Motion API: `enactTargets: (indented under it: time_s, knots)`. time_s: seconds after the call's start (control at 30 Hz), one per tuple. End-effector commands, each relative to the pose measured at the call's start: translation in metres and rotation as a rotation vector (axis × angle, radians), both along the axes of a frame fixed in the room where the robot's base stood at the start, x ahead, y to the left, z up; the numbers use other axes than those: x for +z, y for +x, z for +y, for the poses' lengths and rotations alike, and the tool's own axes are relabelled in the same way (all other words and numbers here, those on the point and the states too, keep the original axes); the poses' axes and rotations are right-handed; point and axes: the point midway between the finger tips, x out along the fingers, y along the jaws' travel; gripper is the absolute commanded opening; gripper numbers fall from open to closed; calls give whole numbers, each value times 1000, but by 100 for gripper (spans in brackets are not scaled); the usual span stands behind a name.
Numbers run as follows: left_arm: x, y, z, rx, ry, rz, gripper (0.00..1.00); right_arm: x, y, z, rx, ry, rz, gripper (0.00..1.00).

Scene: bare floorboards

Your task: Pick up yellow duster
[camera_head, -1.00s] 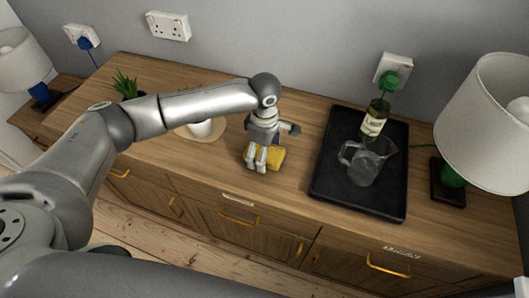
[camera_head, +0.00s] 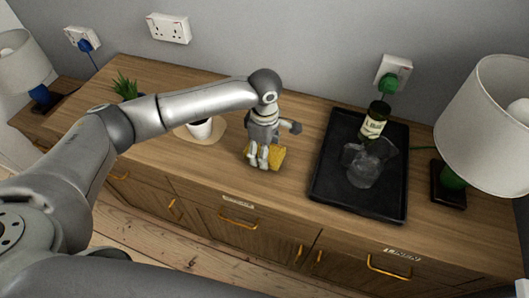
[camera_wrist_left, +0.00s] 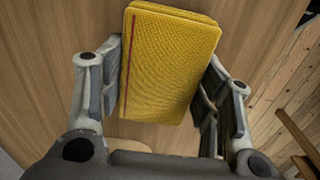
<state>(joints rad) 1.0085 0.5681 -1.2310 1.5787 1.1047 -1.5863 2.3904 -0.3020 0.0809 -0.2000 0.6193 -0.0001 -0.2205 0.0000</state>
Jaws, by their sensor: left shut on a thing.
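The yellow duster (camera_head: 277,158) is a folded cloth with a red stripe near one edge. It is on or just above the middle of the wooden sideboard top. My left gripper (camera_head: 262,163) points down over it and hides part of it in the head view. In the left wrist view the duster (camera_wrist_left: 168,62) sits between the two fingers of my left gripper (camera_wrist_left: 160,95), which are shut on its sides. I cannot tell whether it is clear of the wood. My right gripper is not in view.
A black tray (camera_head: 330,190) with a bottle (camera_head: 373,124) and a glass jug (camera_head: 362,170) stands to the right of the duster. A white cup (camera_head: 200,128) on a round mat is to the left. A plant (camera_head: 126,87) and a lamp (camera_head: 493,120) stand farther out.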

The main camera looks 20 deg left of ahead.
Motion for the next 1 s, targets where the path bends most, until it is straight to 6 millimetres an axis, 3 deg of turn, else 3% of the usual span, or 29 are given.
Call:
enactTargets:
  time_s: [0.1,0.37,0.7,1.0]
  knots:
    - [22,-4,-2,-2,-3,-2,36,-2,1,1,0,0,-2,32]
    - [78,-50,-12,-6,-3,-4,36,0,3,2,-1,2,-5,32]
    - [106,-114,-27,-3,-2,-2,36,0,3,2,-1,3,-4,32]
    - [115,-136,-32,-1,0,0,36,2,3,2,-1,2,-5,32]
